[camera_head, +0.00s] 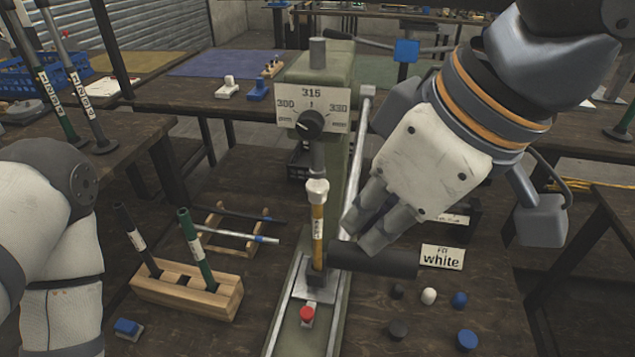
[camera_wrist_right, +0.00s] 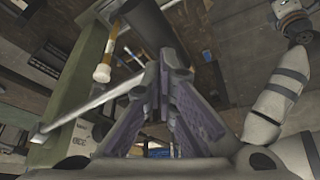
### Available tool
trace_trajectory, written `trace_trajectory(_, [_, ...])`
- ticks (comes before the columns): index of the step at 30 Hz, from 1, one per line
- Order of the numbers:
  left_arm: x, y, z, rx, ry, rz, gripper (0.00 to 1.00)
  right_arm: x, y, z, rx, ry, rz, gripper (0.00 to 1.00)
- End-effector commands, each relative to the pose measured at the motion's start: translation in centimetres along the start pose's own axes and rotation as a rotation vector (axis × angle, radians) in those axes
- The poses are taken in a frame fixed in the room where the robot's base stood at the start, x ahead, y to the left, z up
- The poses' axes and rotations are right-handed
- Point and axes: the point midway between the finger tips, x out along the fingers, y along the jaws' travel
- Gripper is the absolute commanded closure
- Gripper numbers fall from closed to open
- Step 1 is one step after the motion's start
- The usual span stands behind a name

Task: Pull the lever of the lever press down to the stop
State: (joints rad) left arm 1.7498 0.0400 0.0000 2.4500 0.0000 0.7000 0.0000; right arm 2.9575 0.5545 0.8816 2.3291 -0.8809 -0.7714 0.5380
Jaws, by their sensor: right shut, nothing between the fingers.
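The lever press (camera_head: 325,70) is a green frame with a dial plate reading 315. Its lever is a silver rod (camera_head: 357,150) slanting down along the right side to a thick black handle (camera_head: 375,260), which lies crosswise low over the bench. My right gripper (camera_head: 360,232) is shut and empty, its fingers pointing down just above and behind the handle; I cannot tell if they touch. In the right wrist view the fingers (camera_wrist_right: 172,65) meet below the black handle (camera_wrist_right: 148,22), and the rod (camera_wrist_right: 90,108) passes at left. My left arm shows at the left edge, its gripper out of view.
A shaft with a white top (camera_head: 318,210) stands on the press bed, beside a red button (camera_head: 307,315). A wooden block (camera_head: 190,290) with handled tools stands left. A card reading white (camera_head: 442,258) and several caps (camera_head: 429,296) lie right.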

Motion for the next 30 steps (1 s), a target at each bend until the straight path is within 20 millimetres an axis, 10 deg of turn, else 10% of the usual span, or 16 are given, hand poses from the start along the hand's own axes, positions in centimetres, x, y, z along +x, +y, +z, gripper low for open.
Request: trace_trajectory(30, [0.0,0.0,0.0,0.000,0.002,0.000,0.47,-12.7,1.1,-6.2,0.004,0.006,0.002,1.00])
